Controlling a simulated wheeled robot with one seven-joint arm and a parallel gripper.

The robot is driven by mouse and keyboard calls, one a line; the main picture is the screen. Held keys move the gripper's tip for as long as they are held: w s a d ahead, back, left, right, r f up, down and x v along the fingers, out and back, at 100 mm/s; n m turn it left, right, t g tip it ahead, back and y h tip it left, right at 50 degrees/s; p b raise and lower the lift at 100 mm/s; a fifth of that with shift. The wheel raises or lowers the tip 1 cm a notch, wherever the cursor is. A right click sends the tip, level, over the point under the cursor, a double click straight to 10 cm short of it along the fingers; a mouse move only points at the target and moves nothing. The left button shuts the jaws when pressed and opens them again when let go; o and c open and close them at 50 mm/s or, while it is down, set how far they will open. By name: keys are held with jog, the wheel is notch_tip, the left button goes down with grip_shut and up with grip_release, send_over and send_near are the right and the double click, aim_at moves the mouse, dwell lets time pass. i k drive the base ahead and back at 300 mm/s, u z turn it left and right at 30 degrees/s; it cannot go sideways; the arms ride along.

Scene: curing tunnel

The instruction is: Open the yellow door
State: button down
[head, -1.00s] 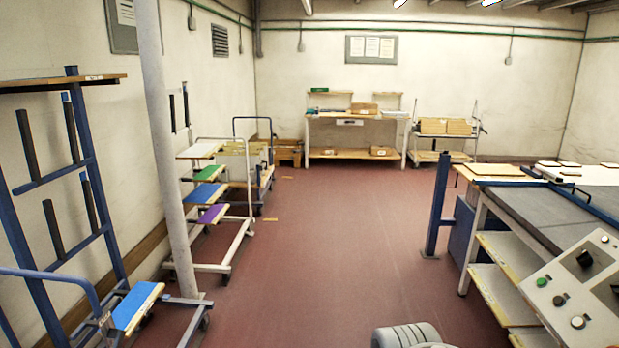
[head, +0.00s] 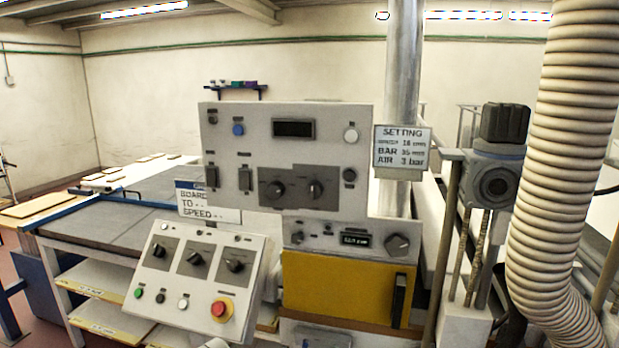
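The yellow door (head: 335,287) is a flat panel low on the grey machine in the head view, below a small panel with a display. It looks shut. A dark vertical handle (head: 399,300) is at its right edge. The door's lower part meets the machine front near the bottom of the view. My gripper is not in view, and nothing touches the door or its handle.
A tilted control panel (head: 195,275) with knobs and a red button juts out left of the door. A ribbed hose (head: 560,160) and a valve unit (head: 494,180) stand to the right. A flat-topped table (head: 110,225) extends to the left.

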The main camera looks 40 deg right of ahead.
aim_at(377, 292)
jog(key=z, duration=0.3)
jog(key=k, duration=0.4)
jog(key=z, duration=0.4)
jog(key=i, duration=0.3)
jog(key=z, duration=0.75)
jog(key=k, duration=0.5)
jog(key=u, duration=1.8)
jog(key=i, duration=0.95)
jog(key=z, duration=1.75)
